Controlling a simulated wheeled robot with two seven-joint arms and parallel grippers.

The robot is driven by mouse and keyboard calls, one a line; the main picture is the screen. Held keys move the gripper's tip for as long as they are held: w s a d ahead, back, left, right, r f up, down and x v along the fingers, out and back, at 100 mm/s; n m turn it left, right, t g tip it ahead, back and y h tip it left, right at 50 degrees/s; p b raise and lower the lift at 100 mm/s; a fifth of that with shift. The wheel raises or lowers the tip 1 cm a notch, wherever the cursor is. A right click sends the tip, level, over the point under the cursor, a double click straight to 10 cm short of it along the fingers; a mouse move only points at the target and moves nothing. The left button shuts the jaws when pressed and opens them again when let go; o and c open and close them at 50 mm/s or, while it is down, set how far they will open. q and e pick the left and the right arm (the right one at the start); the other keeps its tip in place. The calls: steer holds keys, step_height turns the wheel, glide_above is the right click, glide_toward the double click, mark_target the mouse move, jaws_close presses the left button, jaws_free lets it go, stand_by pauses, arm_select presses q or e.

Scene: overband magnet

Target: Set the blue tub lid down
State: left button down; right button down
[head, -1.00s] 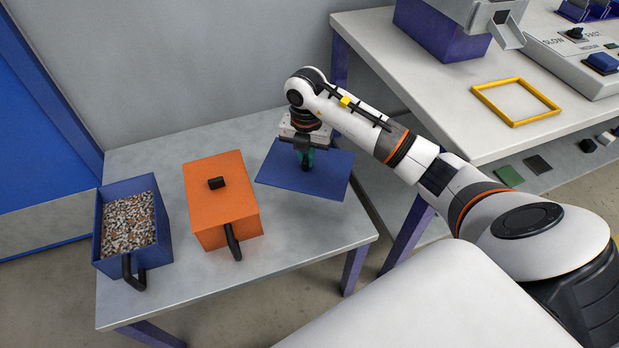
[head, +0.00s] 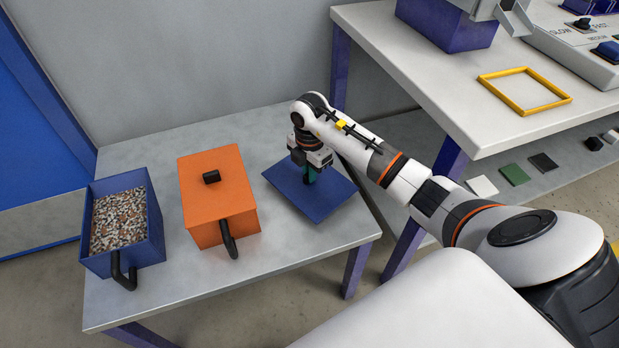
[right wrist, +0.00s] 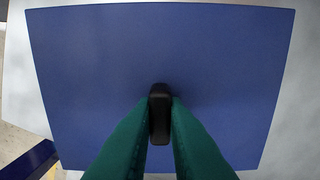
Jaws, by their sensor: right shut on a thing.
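The blue tub lid (head: 325,205) is a flat blue plate over the right end of the grey table in the head view. It fills most of the right wrist view (right wrist: 100,60), where its black knob (right wrist: 160,115) sits between the green fingers. My right gripper (head: 311,177) is shut on that knob from above. The lid looks low and close to the table top; I cannot tell whether it touches. The open blue tub (head: 152,232), full of mixed granules (head: 118,220), stands at the table's left end. My left gripper is not in view.
An orange lidded tub (head: 218,195) stands between the blue tub and the lid on the grey table (head: 200,290). A higher white bench (head: 430,75) at the right carries a yellow frame (head: 525,90). Coloured plates lie on a shelf below it.

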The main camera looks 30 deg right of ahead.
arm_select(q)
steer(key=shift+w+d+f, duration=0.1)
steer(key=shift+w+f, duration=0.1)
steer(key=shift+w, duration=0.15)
arm_select(e)
steer(key=shift+f, duration=1)
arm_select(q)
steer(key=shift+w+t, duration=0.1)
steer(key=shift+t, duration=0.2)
arm_select(e)
steer(key=shift+f, duration=0.15)
steer(key=c, duration=1.5)
jaws_free()
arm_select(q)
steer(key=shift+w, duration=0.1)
arm_select(e)
steer(key=shift+o, duration=0.2)
